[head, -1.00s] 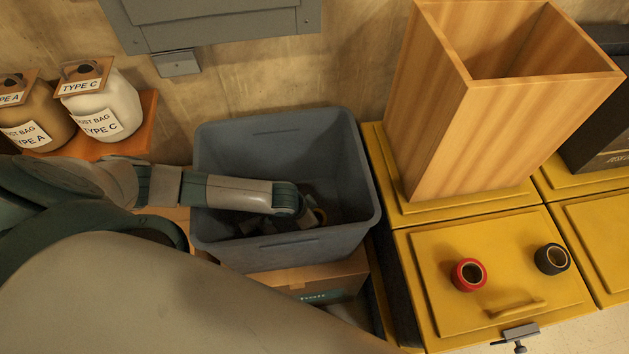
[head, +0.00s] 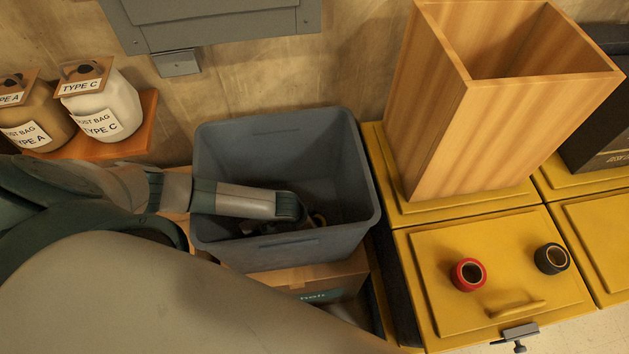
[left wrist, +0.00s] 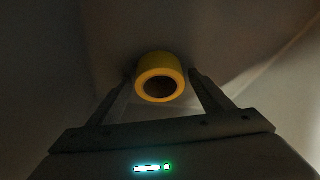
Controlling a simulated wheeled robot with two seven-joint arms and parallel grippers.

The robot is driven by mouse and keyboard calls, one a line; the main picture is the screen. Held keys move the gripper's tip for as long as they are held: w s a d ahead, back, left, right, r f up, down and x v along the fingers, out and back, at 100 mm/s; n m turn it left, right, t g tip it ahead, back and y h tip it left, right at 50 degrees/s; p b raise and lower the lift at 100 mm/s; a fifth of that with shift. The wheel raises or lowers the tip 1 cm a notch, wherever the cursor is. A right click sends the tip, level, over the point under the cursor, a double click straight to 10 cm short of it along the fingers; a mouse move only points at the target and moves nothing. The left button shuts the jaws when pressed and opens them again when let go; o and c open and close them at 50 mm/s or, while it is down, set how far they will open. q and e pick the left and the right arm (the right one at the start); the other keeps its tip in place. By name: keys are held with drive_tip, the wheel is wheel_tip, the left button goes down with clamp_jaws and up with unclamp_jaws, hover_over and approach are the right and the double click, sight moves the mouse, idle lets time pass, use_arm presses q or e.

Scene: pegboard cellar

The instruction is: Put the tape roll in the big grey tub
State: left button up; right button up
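The big grey tub (head: 285,247) stands against the wall in the middle of the head view, open at the top. My left arm reaches over its left rim, and my left gripper (head: 318,219) is down inside it, mostly hidden by the arm. In the left wrist view a yellow tape roll (left wrist: 160,78) sits between the fingertips of my left gripper (left wrist: 161,80), which appear to touch it on both sides. Dark tub walls surround it there. I cannot tell whether the roll touches the tub's floor. My right gripper is not in view.
A red tape roll (head: 468,274) and a black tape roll (head: 552,258) lie on the yellow cabinet (head: 430,315) to the right. A tall wooden box (head: 430,110) stands behind them. Two jars (head: 105,108) stand on a shelf at left. A cardboard box (head: 300,279) is below the tub.

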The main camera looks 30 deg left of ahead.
use_arm(q)
drive_tip(key=shift+r, duration=0.1)
drive_tip(key=shift+r, duration=0.15)
drive_tip(key=v, duration=1.1)
drive_tip(key=shift+s+r, duration=0.2)
drive_tip(key=shift+r, duration=0.15)
drive_tip(key=shift+w, duration=0.1)
